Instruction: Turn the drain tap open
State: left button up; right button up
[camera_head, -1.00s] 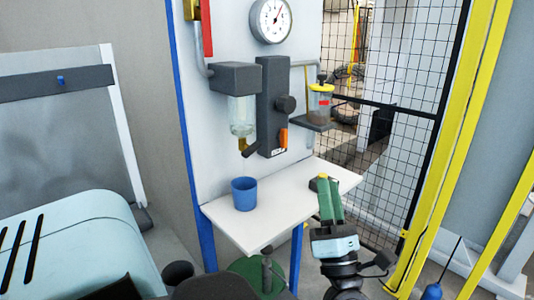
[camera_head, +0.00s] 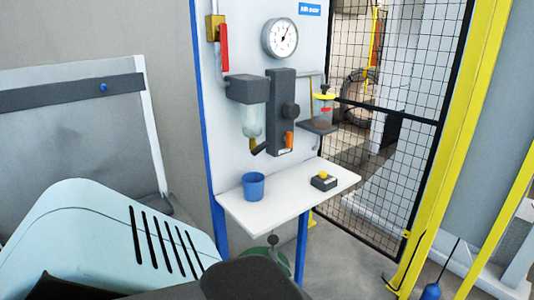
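The drain tap (camera_head: 253,145) is a small brass-coloured fitting with a dark lever under the clear filter bowl (camera_head: 251,121) on the wall panel. The lever slants out to the lower right. A blue cup (camera_head: 253,186) stands upright on the white shelf below the bowl, apart from the tap. Neither of my grippers shows in the head view, and nothing touches the tap.
A black box with a yellow button (camera_head: 323,180) sits on the shelf (camera_head: 275,209) at the right. A yellow-lidded jar (camera_head: 324,112) stands on a small bracket. A red handle (camera_head: 225,48) hangs at the upper left. A mesh fence (camera_head: 400,150) stands at the right.

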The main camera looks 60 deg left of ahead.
aim_at(258, 149)
jog(key=u, duration=0.95)
jog(key=i+l+u, duration=0.1)
jog(key=u, duration=0.35)
jog(key=i+l+u, duration=0.1)
jog(key=u, duration=0.3)
jog(key=l+u, duration=0.2)
jog(key=u, duration=0.25)
jog(key=i+l+u, duration=0.1)
jog(key=l+u, duration=0.95)
jog(key=l, duration=1.25)
jog(key=k+l, duration=0.15)
jog(key=l, duration=0.3)
